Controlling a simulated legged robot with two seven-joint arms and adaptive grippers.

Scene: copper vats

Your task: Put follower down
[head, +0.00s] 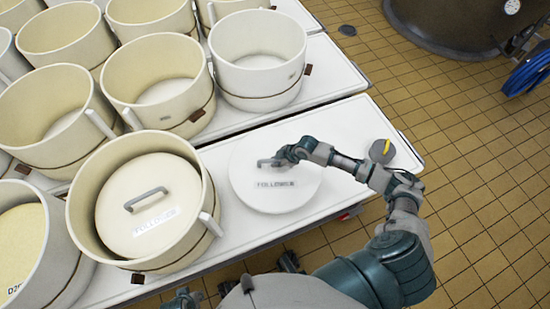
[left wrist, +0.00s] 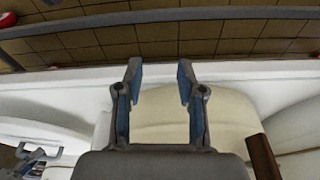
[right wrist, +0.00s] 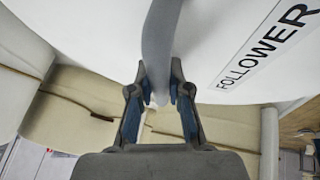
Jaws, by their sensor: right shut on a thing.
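The follower (head: 262,199) is a round white disc with a grey bar handle and a FOLLOWER label, over the white table top beside the vats. My right gripper (head: 283,159) is shut on its handle. The right wrist view shows the grey handle (right wrist: 160,45) between the fingers and the lettered white disc (right wrist: 225,35) around it. I cannot tell whether the disc touches the table or hangs just above it. My left gripper (left wrist: 160,82) is open and empty in the left wrist view, with a cream round surface (left wrist: 215,117) behind it.
A second labelled follower (head: 125,225) lies inside the near cream vat (head: 78,212), left of the held one. Several more vats crowd the tables behind. A small grey object with a yellow part (head: 382,150) lies on the white table (head: 345,112) at right. Tiled floor is open beyond.

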